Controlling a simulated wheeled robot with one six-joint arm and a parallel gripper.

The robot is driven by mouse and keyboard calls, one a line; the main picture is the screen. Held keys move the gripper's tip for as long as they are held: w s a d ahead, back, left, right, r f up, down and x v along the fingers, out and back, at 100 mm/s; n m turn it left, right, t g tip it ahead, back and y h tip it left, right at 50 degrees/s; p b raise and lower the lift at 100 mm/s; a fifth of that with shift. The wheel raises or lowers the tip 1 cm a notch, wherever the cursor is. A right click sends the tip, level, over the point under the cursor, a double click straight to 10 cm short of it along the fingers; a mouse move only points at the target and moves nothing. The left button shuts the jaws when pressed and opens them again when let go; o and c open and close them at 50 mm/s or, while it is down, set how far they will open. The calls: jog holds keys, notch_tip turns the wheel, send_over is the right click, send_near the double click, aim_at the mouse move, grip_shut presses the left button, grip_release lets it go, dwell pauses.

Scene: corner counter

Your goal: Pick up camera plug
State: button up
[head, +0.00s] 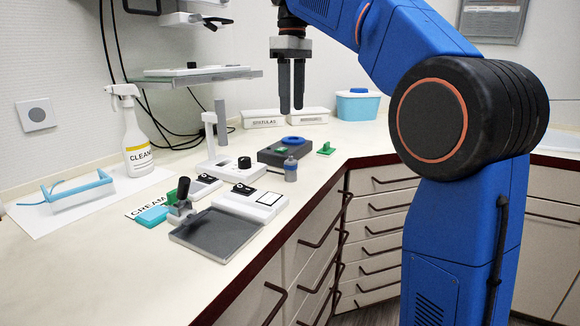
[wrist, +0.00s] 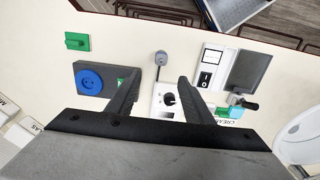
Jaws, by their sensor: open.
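My gripper (head: 291,109) hangs pointing down, open and empty, above the back part of the counter. Its two dark fingers also show in the wrist view (wrist: 158,80). A small grey plug-like piece with a rounded top (head: 290,168) stands at the counter's front edge, beside the dark box. In the wrist view this grey piece (wrist: 161,58) shows just beyond the gap between the fingertips, apart from them. A green piece with a raised grip (head: 325,148) stands farther right; it also shows at upper left in the wrist view (wrist: 76,41). No label shows which is the camera plug.
A dark box with a blue ring (head: 283,151) and a white device with a black knob (head: 222,168) stand nearby. A shelf (head: 198,76) overhangs the left.

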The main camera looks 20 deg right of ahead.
aim_at(291, 161)
notch_tip(291, 161, down, 17)
jog(key=shift+s+a+f, duration=0.1)
jog(key=shift+a, duration=0.05)
jog(key=c, duration=1.2)
